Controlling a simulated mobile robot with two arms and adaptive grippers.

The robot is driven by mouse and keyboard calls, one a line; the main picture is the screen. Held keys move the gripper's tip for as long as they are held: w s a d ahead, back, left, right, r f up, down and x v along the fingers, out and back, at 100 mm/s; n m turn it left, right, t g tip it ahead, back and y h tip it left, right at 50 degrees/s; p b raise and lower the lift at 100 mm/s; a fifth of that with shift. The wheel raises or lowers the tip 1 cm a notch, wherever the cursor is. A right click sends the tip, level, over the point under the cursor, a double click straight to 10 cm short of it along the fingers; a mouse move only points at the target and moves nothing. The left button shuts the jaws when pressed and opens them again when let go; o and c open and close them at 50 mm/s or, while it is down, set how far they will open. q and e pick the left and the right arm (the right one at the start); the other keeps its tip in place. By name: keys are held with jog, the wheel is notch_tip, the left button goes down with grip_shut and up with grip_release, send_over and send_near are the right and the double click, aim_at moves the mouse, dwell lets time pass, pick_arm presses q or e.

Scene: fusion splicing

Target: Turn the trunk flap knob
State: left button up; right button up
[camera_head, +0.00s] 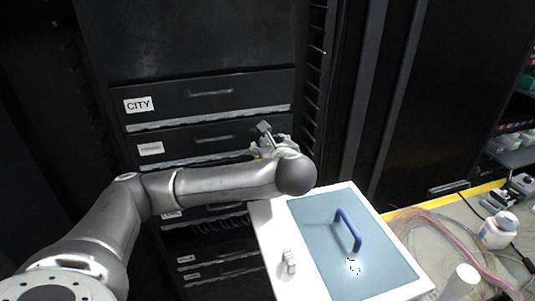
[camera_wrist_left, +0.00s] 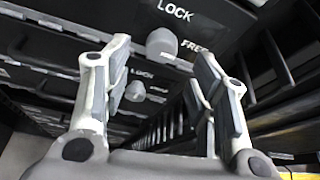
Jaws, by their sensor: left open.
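My left gripper (camera_head: 265,143) reaches to the right end of the second drawer flap (camera_head: 188,141) of the black rack, whose small label is too blurred to read surely. In the left wrist view, my left gripper (camera_wrist_left: 164,55) is open, its two fingers apart. A grey round knob (camera_wrist_left: 162,43) appears between the fingertips, beside the words LOCK and FREE on a black flap. I cannot tell whether the fingers touch it. A second grey knob (camera_wrist_left: 135,91) sits on the flap below, also marked LOCK. The knobs are not clear in the head view. My right gripper is not in view.
The flap labelled CITY (camera_head: 208,96) is above. A white-edged board with a blue-grey top (camera_head: 320,225) and blue handle (camera_head: 348,229) stands in front at the right.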

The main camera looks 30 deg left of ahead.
aim_at(267, 144)
pick_arm(q)
jog(key=x, duration=0.3)
jog(key=shift+w+a, duration=0.25)
jog(key=shift+w+a+f, duration=0.15)
jog(key=shift+c, duration=1.5)
jog(key=c, duration=0.7)
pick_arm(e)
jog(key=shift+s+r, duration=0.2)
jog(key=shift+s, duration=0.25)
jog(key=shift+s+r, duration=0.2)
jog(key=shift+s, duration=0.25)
